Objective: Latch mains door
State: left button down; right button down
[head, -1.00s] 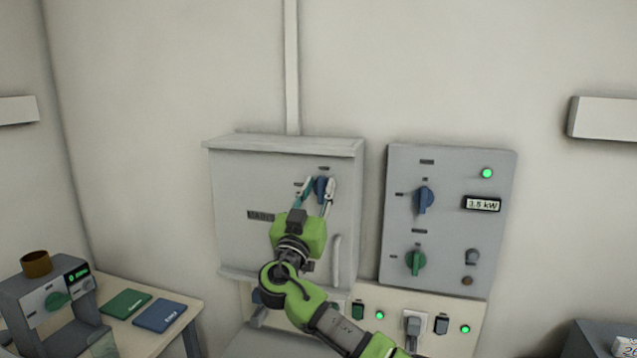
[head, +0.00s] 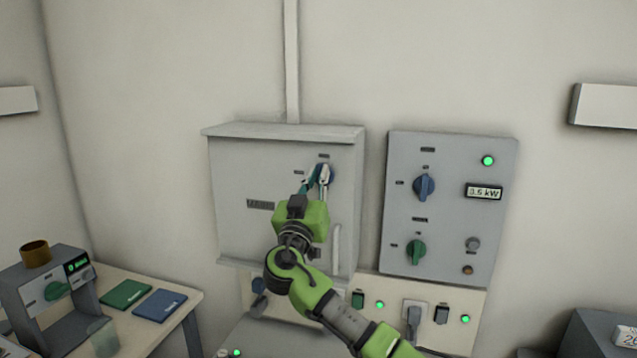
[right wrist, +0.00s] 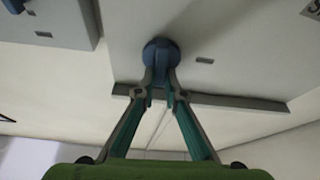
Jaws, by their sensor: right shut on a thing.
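The mains box (head: 238,172) hangs on the wall left of centre in the head view, with its grey door shut or nearly so; I cannot tell exactly. A blue knob (head: 325,174) sits on the door's upper right. It also shows in the right wrist view (right wrist: 160,49). My right gripper (head: 319,172) reaches up to the knob, its two fingers shut on the knob's grip from both sides; the fingers also show in the right wrist view (right wrist: 160,88). A pale vertical handle (head: 336,250) is on the door below the knob. My left gripper is out of view.
A grey control panel (head: 452,160) with a blue knob, a green knob and a lit display is right of the box. Sockets and green lights line a panel (head: 455,312) below. A table (head: 185,297) at lower left holds a green and a blue booklet.

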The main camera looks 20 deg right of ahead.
jog(key=n+y+b, duration=0.1)
jog(key=n, duration=0.2)
jog(key=shift+a+f+n+t+y+b, duration=0.1)
jog(key=shift+n+t+y+b, duration=0.2)
jog(key=shift+t+y+b, duration=0.1)
jog(key=shift+n+y, duration=0.3)
jog(key=shift+n, duration=0.3)
pick_arm(q)
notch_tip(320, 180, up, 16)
jog(key=p, duration=1.8)
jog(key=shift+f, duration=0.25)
pick_arm(e)
jog(key=shift+w+a+f+n+g+y, duration=0.1)
jog(key=shift+n+g+y, duration=0.55)
jog(key=shift+n, duration=2)
jog(key=shift+w+a+f+n+g+y, duration=0.1)
jog(key=shift+n+y, duration=1.1)
jog(key=shift+n, duration=1.5)
jog(key=shift+w+a+f+n+g+y, duration=0.1)
jog(key=shift+n+g+y, duration=0.55)
jog(key=shift+n, duration=2)
jog(key=shift+f+t+y, duration=0.1)
jog(key=shift+t+y, duration=0.2)
jog(key=c, duration=2.1)
grip_release()
